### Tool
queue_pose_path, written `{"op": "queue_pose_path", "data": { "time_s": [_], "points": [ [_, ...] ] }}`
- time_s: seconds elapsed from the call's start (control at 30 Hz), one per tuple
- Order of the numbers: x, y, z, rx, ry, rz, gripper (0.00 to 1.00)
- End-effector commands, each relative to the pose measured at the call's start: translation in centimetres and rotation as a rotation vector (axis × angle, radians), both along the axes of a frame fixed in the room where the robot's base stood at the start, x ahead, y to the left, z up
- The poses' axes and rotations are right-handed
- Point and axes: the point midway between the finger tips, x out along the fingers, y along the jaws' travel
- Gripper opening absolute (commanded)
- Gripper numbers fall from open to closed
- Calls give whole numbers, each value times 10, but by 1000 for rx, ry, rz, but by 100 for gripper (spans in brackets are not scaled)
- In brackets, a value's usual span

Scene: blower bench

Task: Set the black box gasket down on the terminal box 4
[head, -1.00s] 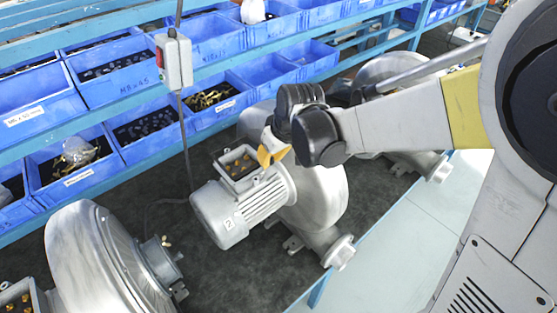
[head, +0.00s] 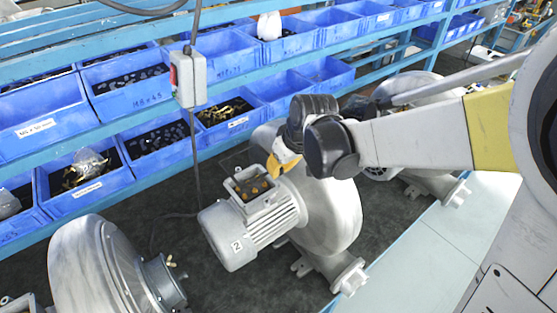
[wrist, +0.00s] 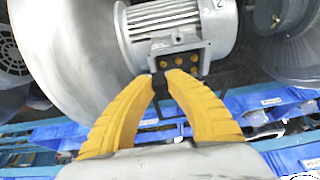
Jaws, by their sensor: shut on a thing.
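My gripper (head: 277,170) is just above and beside the open terminal box (head: 252,188) on the motor marked 2. In the wrist view its yellow fingers (wrist: 161,84) close towards each other at the tips, in front of that terminal box (wrist: 180,62) with its brass terminals. A thin dark piece shows at the fingertips, apparently the black box gasket; its outline is mostly hidden or too fine to make out. I cannot tell whether it touches the box. No marking 4 is readable in either view.
The blower (head: 330,215) with the motor stands on a dark bench top. Another blower (head: 95,265) is at lower left, and one more (head: 415,95) behind my arm. Blue bins (head: 125,90) line the shelves behind. A grey switch box (head: 188,78) hangs on a cable.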

Motion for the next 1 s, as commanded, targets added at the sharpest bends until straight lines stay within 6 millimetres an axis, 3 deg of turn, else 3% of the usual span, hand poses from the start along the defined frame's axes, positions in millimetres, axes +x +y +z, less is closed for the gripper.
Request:
{"op": "queue_pose_path", "data": {
  "time_s": [0.53,1.0],
  "points": [
    [0,0,-62,0,0,0,0],
    [0,0,-70,0,0,0,0]
  ]
}}
